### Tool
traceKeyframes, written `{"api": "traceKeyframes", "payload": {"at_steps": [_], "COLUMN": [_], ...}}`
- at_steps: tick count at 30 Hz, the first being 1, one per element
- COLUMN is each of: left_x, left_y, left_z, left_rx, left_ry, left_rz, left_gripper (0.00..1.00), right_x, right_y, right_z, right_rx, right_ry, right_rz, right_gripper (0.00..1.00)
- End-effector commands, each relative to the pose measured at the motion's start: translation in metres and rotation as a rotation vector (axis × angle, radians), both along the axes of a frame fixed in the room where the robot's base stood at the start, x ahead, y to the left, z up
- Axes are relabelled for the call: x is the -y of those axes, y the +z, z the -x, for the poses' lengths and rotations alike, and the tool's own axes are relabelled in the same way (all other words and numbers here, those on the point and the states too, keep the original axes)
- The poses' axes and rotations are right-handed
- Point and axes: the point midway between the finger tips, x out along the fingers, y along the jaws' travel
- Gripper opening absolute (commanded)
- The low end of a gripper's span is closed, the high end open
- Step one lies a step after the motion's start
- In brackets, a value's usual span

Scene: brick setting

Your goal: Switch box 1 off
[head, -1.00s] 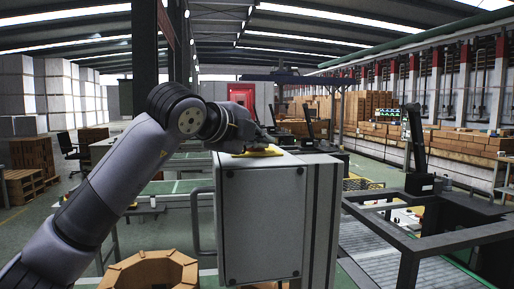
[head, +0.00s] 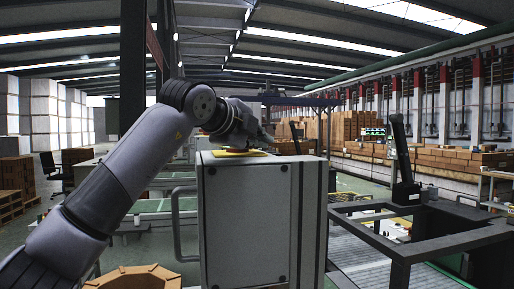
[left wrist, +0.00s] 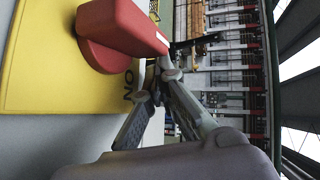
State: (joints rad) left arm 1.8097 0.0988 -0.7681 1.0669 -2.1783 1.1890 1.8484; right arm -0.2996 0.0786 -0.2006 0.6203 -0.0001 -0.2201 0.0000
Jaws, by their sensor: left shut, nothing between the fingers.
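The switch box (head: 250,225) is a grey cabinet standing in front of me in the head view. A yellow plate (head: 232,153) lies on its top. In the left wrist view the yellow plate (left wrist: 40,60) carries a red rotary handle (left wrist: 125,27) and black "ON" lettering beside it. My left gripper (left wrist: 160,82) is shut and empty, with its fingertips close to the handle's end and the lettering. I cannot tell whether they touch the handle. In the head view my left gripper (head: 262,141) is over the box top, and my left wrist partly hides the plate. My right gripper is not in view.
A dark metal frame (head: 400,250) and a roller conveyor (head: 358,262) stand right of the box. A ring of orange-brown bricks (head: 135,277) is at the lower left. A handrail (head: 177,225) is just left of the box. Brick stacks stand farther back.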

Motion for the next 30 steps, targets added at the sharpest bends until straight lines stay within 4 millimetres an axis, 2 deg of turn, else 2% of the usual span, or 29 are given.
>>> {"api": "traceKeyframes", "payload": {"at_steps": [3,18,30], "left_x": [0.003,0.003,0.003], "left_y": [-0.002,-0.001,0.0], "left_z": [-0.003,-0.018,-0.022], "left_rx": [0.003,0.001,0.001], "left_ry": [0.056,0.335,0.406], "left_rz": [-0.003,-0.001,-0.001], "left_gripper": [0.0,0.0,0.0], "right_x": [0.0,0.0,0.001], "right_y": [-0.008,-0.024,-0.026], "right_z": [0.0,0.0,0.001], "right_rx": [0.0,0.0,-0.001], "right_ry": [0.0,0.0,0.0], "right_rz": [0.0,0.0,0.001], "right_gripper": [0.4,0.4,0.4]}}
